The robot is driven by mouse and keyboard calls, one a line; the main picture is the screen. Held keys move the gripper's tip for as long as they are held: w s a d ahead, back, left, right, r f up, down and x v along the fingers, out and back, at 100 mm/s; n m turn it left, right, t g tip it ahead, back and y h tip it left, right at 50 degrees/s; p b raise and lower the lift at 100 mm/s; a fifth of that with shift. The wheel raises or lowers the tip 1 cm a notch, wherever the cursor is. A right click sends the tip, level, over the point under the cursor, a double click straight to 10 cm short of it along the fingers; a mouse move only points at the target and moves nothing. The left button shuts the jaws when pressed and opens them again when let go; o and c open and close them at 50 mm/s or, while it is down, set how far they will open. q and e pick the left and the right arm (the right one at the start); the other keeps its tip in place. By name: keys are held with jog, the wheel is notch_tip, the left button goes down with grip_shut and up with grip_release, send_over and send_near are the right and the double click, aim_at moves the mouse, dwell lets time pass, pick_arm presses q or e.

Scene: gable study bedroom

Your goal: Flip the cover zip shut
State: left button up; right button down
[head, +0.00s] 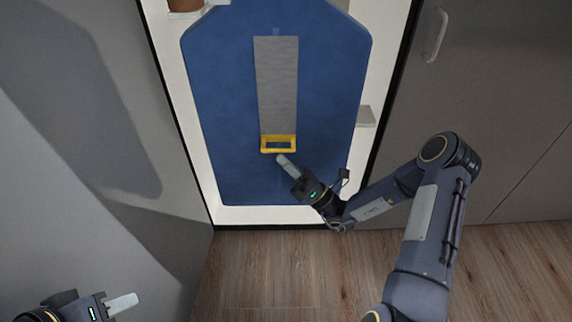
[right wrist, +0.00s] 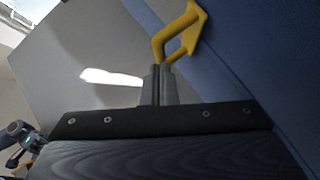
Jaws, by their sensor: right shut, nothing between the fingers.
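A blue cover (head: 225,110) with cut corners stands in a white-framed recess. A grey strip (head: 276,85) runs down its middle. At the strip's lower end is a yellow loop-shaped pull (head: 278,151), which also shows in the right wrist view (right wrist: 163,45). My right gripper (head: 282,160) is shut and empty, its fingertips just below the pull. In the right wrist view the fingertips (right wrist: 158,70) are close under the loop; I cannot tell if they touch it. My left gripper (head: 123,303) is low at the left, far from the cover; its finger gap is not visible.
A grey cabinet front with a handle (head: 436,35) stands right of the recess. A grey panel (head: 70,90) stands at the left. A small light block (head: 366,116) is at the cover's right edge. The wooden floor (head: 270,270) in front is clear.

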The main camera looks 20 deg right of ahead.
jog(key=shift+r+p, duration=10.65)
jog(key=shift+r, duration=2.45)
jog(key=a+f+b+v, duration=0.2)
jog(key=b+v, duration=0.1)
jog(key=v, duration=1)
jog(key=shift+s, duration=0.25)
jog(key=shift+a+r, duration=0.1)
jog(key=shift+a, duration=0.05)
